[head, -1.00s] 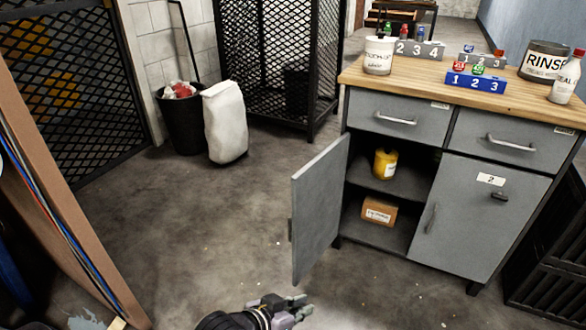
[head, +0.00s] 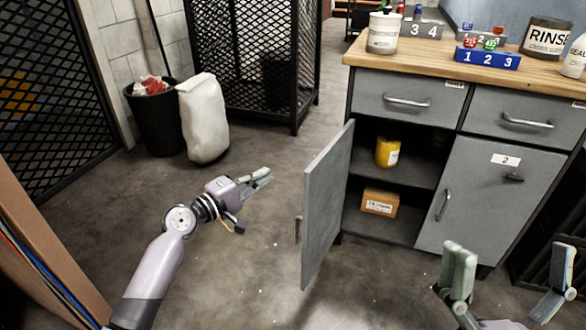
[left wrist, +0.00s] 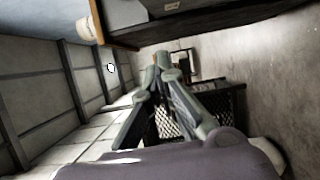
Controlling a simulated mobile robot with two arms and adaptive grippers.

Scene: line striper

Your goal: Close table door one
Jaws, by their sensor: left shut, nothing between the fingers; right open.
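The grey cabinet table (head: 408,96) has its left door (head: 326,215) swung wide open, towards me. This door's handle (head: 298,230) shows at its left edge. Inside the open compartment are a yellow container (head: 387,152) on the shelf and a small brown box (head: 379,203) below. My left gripper (head: 266,175) is shut and empty, to the left of the open door, with a gap of floor between them. Its closed fingers also show in the left wrist view (left wrist: 162,68). My right gripper (head: 512,255) is open and empty, in front of the door marked 2 (head: 490,205).
A black bin (head: 155,120) and a white sack (head: 204,120) stand at the left, beside a black mesh cage (head: 270,70). Pots, bottles and numbered blocks (head: 488,60) stand on the wooden top. The floor around the open door is clear.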

